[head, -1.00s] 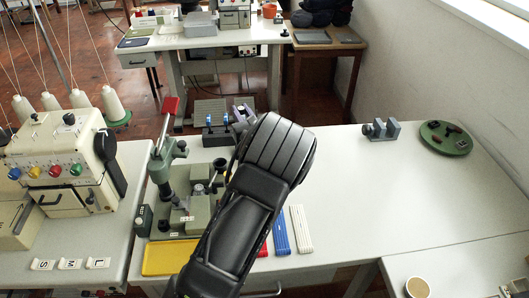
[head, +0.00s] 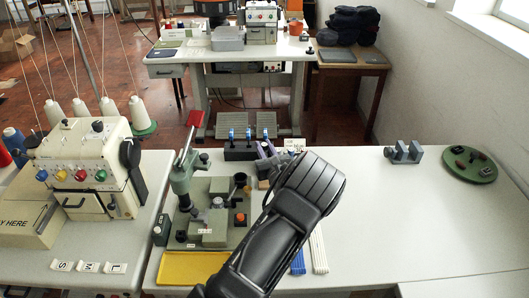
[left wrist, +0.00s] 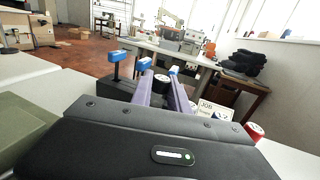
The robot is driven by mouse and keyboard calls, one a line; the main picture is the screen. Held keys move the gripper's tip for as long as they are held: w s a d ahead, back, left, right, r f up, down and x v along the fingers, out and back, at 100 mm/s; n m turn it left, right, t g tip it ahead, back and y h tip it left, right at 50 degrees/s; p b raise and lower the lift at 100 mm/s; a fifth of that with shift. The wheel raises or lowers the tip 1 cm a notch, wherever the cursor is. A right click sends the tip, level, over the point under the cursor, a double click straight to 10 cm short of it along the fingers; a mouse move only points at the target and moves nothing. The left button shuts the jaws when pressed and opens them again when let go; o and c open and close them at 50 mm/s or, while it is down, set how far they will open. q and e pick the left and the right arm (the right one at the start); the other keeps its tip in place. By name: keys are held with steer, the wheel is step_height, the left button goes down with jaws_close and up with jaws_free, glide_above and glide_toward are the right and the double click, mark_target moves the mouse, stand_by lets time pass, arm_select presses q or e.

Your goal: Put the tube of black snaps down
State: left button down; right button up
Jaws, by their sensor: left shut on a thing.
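My left gripper (head: 267,150) reaches over the back of the table, beside the rack. In the left wrist view its two purple fingers (left wrist: 165,92) are shut on a small tube (left wrist: 161,82) with a dark top or contents, apparently the tube of black snaps. Most of this tube is hidden by the fingers and the black gripper body. A dark rack (head: 240,154) with several blue-topped parts (head: 248,134) stands at the table's back edge, just beyond the fingers. I cannot tell whether the tube touches the rack. My right gripper is not in view.
A green snap press (head: 190,180) stands left of my arm, with a yellow tray (head: 193,267) in front. A grey fixture (head: 403,152) and a green round dish (head: 469,165) lie far right. The table between is clear.

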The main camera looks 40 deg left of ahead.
arm_select(q)
step_height(320, 180, down, 2)
steer(key=shift+w+f, duration=0.1)
steer(key=shift+f, duration=0.15)
steer(key=c, duration=1.5)
jaws_free()
steer(key=shift+c, duration=0.2)
